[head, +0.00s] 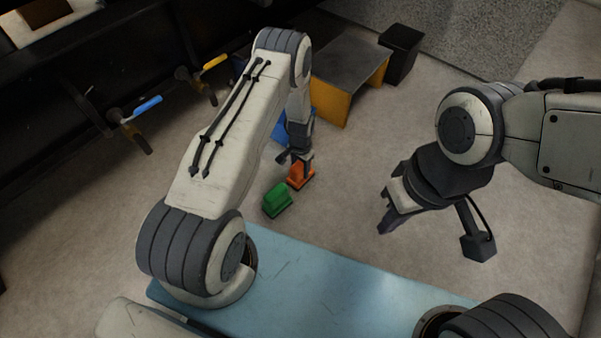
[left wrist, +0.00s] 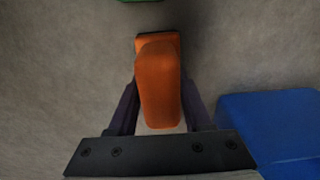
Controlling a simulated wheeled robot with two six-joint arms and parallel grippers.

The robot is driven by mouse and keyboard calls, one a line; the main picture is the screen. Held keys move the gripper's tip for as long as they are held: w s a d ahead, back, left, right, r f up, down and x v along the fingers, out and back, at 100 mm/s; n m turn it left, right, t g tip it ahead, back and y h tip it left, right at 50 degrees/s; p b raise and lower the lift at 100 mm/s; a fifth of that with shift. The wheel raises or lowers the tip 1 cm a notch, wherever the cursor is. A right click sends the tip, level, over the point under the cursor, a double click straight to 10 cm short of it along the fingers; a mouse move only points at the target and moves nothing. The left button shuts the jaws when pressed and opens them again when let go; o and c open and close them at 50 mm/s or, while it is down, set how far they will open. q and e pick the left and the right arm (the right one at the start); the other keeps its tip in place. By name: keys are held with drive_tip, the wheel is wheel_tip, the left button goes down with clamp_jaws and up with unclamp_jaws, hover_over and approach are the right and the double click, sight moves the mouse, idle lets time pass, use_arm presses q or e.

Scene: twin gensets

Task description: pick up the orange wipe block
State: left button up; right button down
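The orange wipe block (head: 300,175) stands on the floor in the head view, just beyond a green block. In the left wrist view the orange block (left wrist: 158,85) is upright in the middle, with a dark base at its far end. My left gripper (head: 301,160) reaches down over it. Its two fingers (left wrist: 160,100) lie on either side of the block, very close to its sides; whether they press on it I cannot tell. My right gripper (head: 387,212) hangs in the air to the right, away from the block, and its finger gap is not clear.
A green block (head: 277,200) lies just in front of the orange one. A blue block (left wrist: 275,128) stands close to the right in the left wrist view. A grey-topped yellow stand (head: 347,75) and a black bin (head: 400,52) are behind. Blue (head: 141,110) and yellow (head: 214,62) valve handles are at left.

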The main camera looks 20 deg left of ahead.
use_arm(q)
clamp_jaws()
drive_tip(key=shift+r, duration=0.1)
drive_tip(key=shift+r+p, duration=0.2)
drive_tip(key=shift+p, duration=0.1)
drive_tip(key=r+p, duration=0.2)
drive_tip(key=d+r+p, duration=0.1)
drive_tip(key=r, duration=0.1)
drive_tip(key=shift+r+p, duration=0.4)
drive_tip(key=s+d+r+p, duration=0.1)
drive_tip(key=d+r+p, duration=0.4)
drive_tip(key=d, duration=0.5)
drive_tip(key=shift+d+r, duration=0.3)
